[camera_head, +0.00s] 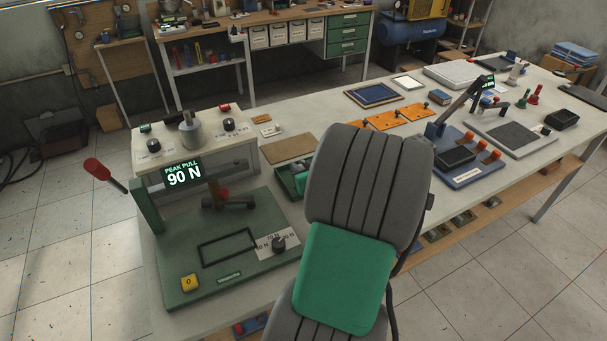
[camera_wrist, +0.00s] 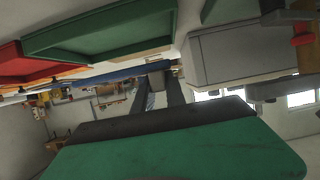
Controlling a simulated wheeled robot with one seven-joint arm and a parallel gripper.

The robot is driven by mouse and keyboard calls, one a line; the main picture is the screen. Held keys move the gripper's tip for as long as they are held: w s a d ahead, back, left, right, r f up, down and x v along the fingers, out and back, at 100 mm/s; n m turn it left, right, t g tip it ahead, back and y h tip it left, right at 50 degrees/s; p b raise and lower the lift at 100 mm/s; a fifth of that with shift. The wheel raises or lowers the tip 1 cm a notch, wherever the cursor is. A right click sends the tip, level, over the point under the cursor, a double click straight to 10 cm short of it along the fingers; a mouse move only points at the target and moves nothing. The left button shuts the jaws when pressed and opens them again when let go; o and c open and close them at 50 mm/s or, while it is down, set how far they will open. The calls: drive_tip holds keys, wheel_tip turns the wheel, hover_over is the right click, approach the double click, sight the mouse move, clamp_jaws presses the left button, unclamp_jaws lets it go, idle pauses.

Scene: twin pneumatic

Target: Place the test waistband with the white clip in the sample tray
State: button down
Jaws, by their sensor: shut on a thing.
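My gripper (camera_wrist: 161,88) shows in the wrist view, with two dark fingers reaching away from the green and black casing of my wrist. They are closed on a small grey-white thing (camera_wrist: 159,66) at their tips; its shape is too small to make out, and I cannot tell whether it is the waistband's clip. In the head view my arm hides the gripper. A green tray (camera_wrist: 110,38) and a red tray (camera_wrist: 28,66) show in the wrist view, up and left of the fingertips. A green tray (camera_head: 283,180) also shows in the head view, partly behind my arm. No label names the sample tray.
A green pull tester (camera_head: 184,255) reading 90 N stands left of my arm, its red-knobbed lever (camera_head: 95,168) sticking out left. A blue-based press (camera_head: 470,160) stands right. An orange plate (camera_head: 395,118) and a brown board (camera_head: 288,148) lie on the bench. A grey box (camera_wrist: 235,50) is right in the wrist view.

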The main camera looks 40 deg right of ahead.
drive_tip(key=d+f, duration=0.1)
drive_tip(key=w+d+f, duration=0.1)
drive_tip(key=f, duration=0.1)
drive_tip(key=shift+w+d+f, duration=0.15)
drive_tip(key=shift+d+f, duration=0.1)
drive_tip(key=shift+d, duration=0.05)
wheel_tip(320, 180, down, 2)
drive_tip(key=shift+f+p, duration=0.2)
drive_tip(key=shift+p, duration=0.45)
drive_tip(key=shift+f+b, duration=0.35)
drive_tip(key=shift+f, duration=0.15)
drive_tip(key=c, duration=1.4)
unclamp_jaws()
drive_tip(key=shift+r, duration=0.1)
drive_tip(key=shift+o, duration=0.2)
